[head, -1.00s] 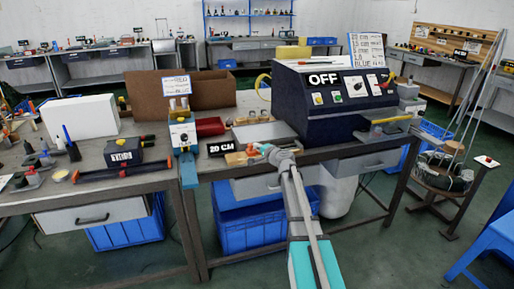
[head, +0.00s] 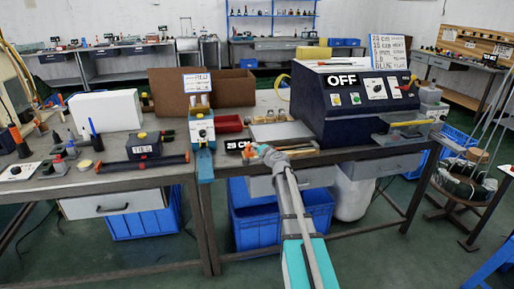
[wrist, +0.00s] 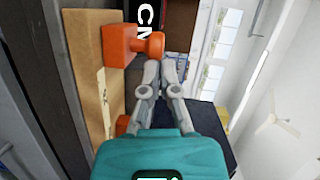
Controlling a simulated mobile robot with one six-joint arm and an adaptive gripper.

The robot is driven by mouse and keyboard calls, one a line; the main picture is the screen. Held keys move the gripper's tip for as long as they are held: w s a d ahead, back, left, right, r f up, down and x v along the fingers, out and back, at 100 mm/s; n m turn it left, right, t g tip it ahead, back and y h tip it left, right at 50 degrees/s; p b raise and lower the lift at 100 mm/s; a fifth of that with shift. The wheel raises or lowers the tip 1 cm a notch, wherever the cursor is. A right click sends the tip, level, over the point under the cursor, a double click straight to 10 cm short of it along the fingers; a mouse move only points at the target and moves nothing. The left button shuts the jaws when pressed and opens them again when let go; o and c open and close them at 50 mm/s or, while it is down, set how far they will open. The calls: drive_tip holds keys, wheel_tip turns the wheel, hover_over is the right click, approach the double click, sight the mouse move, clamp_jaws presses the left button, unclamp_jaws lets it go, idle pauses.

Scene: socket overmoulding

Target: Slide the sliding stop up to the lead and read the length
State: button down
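The sliding stop (wrist: 117,46) is an orange block with a round knob, at the wooden gauge bar (wrist: 88,70) in the wrist view. In the head view its orange-red end (head: 264,150) shows at my gripper (head: 268,153). My gripper (wrist: 160,66) has its two fingers close together with their tips at the knob, and looks shut on it; the exact contact is hard to see. In the wrist view only the letters of the sign (wrist: 145,14) show. I cannot make out the lead.
A dark machine (head: 355,105) marked OFF stands right of the gauge. A blue-based device (head: 202,135) stands to the left, with a red bin (head: 229,123) behind. A metal tray (head: 282,132) lies behind my gripper. A second orange piece (wrist: 123,125) is low in the wrist view.

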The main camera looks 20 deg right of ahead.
drive_tip(key=shift+a, duration=0.25)
drive_tip(key=shift+s+d+r, duration=0.15)
drive_tip(key=shift+s+d, duration=0.35)
drive_tip(key=shift+d, duration=0.25)
drive_tip(key=s+d+r+p, duration=0.1)
drive_tip(key=s+d+p, duration=0.1)
drive_tip(key=s, duration=0.9)
drive_tip(key=shift+d+r, duration=0.3)
drive_tip(key=shift+d, duration=0.55)
drive_tip(key=shift+s, duration=0.1)
